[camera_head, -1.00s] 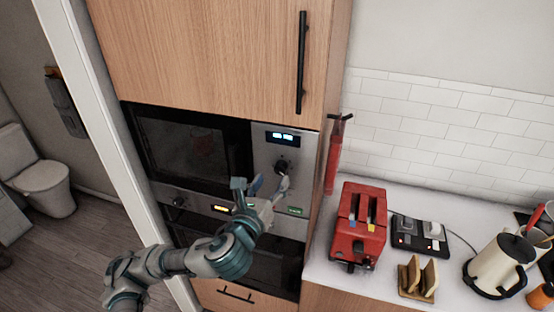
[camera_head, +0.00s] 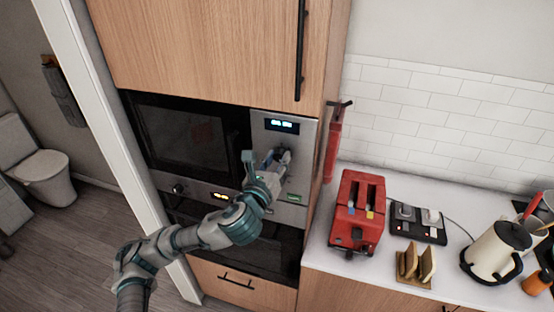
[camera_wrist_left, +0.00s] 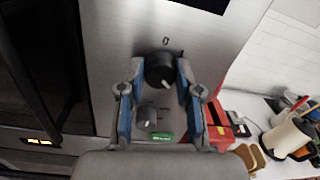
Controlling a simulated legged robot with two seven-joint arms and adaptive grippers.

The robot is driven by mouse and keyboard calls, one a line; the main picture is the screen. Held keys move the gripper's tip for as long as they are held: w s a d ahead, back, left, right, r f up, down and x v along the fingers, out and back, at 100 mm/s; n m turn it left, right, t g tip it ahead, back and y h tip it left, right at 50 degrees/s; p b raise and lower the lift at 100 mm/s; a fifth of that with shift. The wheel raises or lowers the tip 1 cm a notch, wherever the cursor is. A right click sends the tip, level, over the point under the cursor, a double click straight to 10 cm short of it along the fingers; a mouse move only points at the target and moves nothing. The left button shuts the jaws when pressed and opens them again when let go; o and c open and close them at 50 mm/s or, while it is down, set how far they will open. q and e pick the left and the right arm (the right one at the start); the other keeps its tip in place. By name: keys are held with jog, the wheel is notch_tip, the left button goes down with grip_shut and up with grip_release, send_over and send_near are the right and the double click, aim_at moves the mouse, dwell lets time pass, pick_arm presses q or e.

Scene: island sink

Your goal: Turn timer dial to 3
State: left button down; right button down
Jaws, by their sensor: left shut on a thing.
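The timer dial (camera_wrist_left: 159,70) is a round black knob with a pale pointer mark, on the steel panel beside the microwave. In the left wrist view a "0" is printed above it, and its pointer is toward the lower right. My left gripper (camera_wrist_left: 157,80) has its blue-padded fingers on both sides of the dial and is shut on it. In the head view my left gripper (camera_head: 274,160) covers the dial on the panel, under the lit display (camera_head: 282,125). My right gripper is not in view.
A second, smaller knob (camera_wrist_left: 148,117) and a green label (camera_wrist_left: 162,136) sit below the dial. The microwave door (camera_head: 190,138) is left of the panel. A red toaster (camera_head: 357,210) and a kettle (camera_head: 495,252) stand on the counter at right.

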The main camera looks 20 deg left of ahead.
aim_at(281, 120)
pick_arm(q)
jog(key=m+p, duration=0.1)
jog(key=p, duration=0.1)
jog(key=m+p, duration=0.2)
jog(key=p, duration=0.1)
jog(key=shift+r+p, duration=0.3)
jog(key=shift+p, duration=0.05)
jog(key=shift+f+m, duration=0.2)
jog(key=shift+m, duration=0.3)
jog(key=c, duration=0.8)
grip_release()
jog(key=shift+f, duration=0.1)
notch_tip(281, 120, up, 10)
jog(key=shift+w+f, duration=0.1)
jog(key=shift+w, duration=0.05)
